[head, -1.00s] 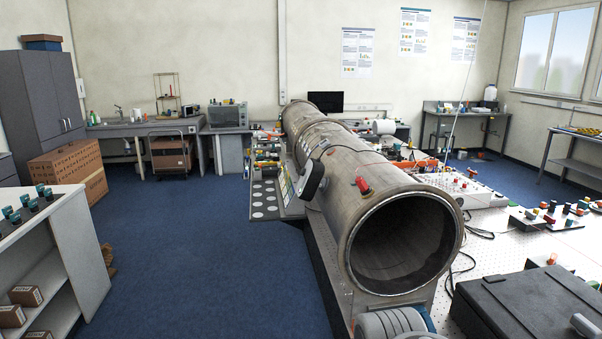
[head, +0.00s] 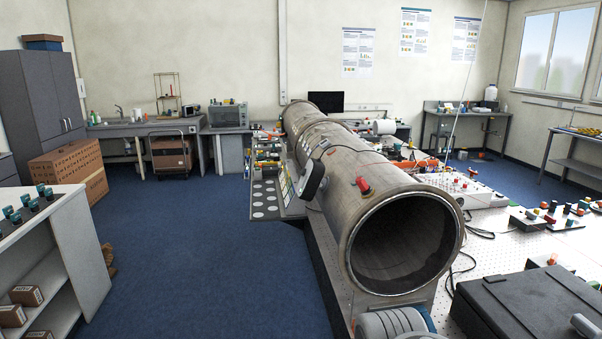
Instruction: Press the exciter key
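A large grey metal pipe (head: 345,185) lies along the test table (head: 525,248), its open end facing me. A dark box-like unit (head: 312,180) is fixed to the pipe's left side. A panel with several pale round discs (head: 265,200) stands left of the pipe. I cannot tell which part is the exciter key. My gripper is not in view.
A black case (head: 530,305) lies at the front right of the table. Several small knobbed parts (head: 545,215) stand on the right. A white shelf unit (head: 75,250) stands at the left. Blue floor (head: 200,270) between shelf and table is clear.

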